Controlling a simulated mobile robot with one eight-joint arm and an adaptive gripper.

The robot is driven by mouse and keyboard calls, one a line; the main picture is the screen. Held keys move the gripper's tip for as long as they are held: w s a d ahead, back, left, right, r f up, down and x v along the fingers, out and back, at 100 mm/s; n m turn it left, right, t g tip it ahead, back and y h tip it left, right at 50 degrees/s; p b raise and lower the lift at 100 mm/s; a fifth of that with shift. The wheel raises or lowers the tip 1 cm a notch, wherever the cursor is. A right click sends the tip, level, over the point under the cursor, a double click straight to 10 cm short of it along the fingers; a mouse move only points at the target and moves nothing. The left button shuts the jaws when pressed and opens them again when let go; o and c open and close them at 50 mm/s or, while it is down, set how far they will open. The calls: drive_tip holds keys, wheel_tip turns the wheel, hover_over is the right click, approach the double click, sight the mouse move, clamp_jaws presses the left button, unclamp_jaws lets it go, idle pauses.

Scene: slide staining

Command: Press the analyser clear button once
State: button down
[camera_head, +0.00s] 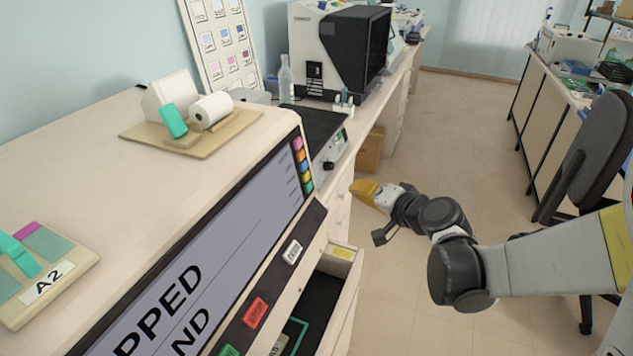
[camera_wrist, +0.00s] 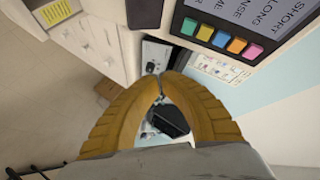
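The analyser (camera_head: 105,220) is a large cream machine with a sloping screen (camera_head: 215,235) on its front, showing partly cut-off large words. Below the screen, a dark strip carries a white button (camera_head: 292,251), a red button (camera_head: 255,312) and a green button (camera_head: 229,350). Their lettering is too small to read surely, so I cannot tell which is clear.
An open drawer (camera_head: 345,262) with a yellow label juts out below the button strip. A paper-roll holder (camera_head: 195,135) and a block marked A2 (camera_head: 45,270) rest on the analyser. A dark chair (camera_head: 595,150) stands right. The floor between is clear.

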drive_tip(key=b, duration=0.1)
approach(313, 184)
drive_tip(key=shift+w+d+x, duration=0.1)
drive_tip(key=shift+d+x, duration=0.1)
drive_tip(key=shift+x, duration=1.15)
drive_tip(key=shift+w+d+x, duration=0.1)
drive_tip(key=shift+d+x, duration=0.1)
drive_tip(key=shift+x, duration=1.1)
drive_tip(key=shift+a+f+b, duration=0.1)
drive_tip(key=shift+b, duration=0.2)
drive_tip(key=shift+w+a, duration=0.1)
drive_tip(key=shift+a, duration=0.2)
drive_tip(key=shift+w+a+f, duration=0.1)
drive_tip(key=shift+w+a, duration=0.05)
drive_tip(key=shift+a, duration=0.15)
drive_tip(key=shift+d, duration=0.15)
drive_tip(key=shift+s+d, duration=0.3)
drive_tip(key=shift+d, duration=0.25)
drive_tip(key=shift+d, duration=0.1)
